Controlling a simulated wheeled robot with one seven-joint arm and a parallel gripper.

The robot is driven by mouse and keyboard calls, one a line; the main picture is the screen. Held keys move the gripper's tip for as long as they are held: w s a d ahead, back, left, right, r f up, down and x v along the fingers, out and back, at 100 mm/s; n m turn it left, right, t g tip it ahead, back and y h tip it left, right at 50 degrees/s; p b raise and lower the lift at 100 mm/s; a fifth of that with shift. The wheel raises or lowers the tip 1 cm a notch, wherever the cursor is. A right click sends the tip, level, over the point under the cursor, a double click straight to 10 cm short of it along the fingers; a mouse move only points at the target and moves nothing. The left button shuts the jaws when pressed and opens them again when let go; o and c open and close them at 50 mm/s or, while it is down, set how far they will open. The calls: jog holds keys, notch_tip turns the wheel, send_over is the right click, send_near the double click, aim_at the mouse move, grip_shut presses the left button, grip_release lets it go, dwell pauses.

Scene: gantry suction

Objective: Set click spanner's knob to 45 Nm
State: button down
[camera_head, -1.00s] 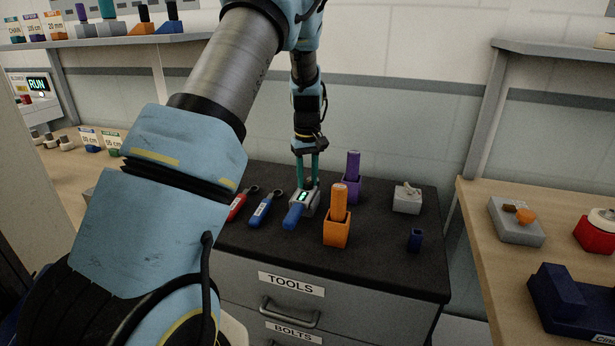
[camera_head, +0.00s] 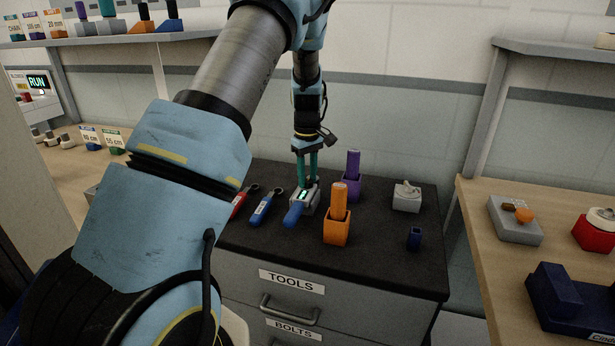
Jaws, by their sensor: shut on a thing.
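The click spanner seems to be the grey block with a small lit green display (camera_head: 304,196) and a blue handle (camera_head: 293,215), lying on the black top of the tool cabinet. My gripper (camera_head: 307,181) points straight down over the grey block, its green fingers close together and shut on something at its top. The fingers and the small picture size hide the knob itself. I cannot read the number on the display.
A blue tool (camera_head: 262,208) and a red tool (camera_head: 240,203) lie to the left. An orange holder (camera_head: 337,230) and a purple holder (camera_head: 353,187) with upright handles stand close on the right. A grey block (camera_head: 407,198) and a dark blue cup (camera_head: 414,238) stand farther right on the cabinet top (camera_head: 378,255).

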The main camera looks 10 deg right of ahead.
aim_at(307, 180)
jog(key=c, duration=0.5)
grip_release()
jog(key=shift+r, duration=0.1)
notch_tip(307, 180, up, 11)
jog(key=shift+f+b, duration=0.2)
jog(key=shift+b, duration=1)
jog(key=s+a+f+m, duration=0.1)
jog(key=s+a+m, duration=0.1)
jog(key=s+a, duration=0.5)
jog(key=s+a+f+m+t, duration=0.1)
jog(key=s+a+f+m, duration=0.1)
jog(key=s+a, duration=0.5)
jog(key=s+a+f+m, duration=0.1)
jog(key=s+a+m, duration=0.1)
jog(key=s+a, duration=0.5)
jog(key=shift+s+a+f+m+t, duration=0.1)
jog(key=shift+s+m+t, duration=0.1)
jog(key=shift+s, duration=0.2)
jog(key=shift+s+a+f+m+t, duration=0.1)
jog(key=shift+s+m, duration=0.1)
jog(key=shift+s, duration=0.2)
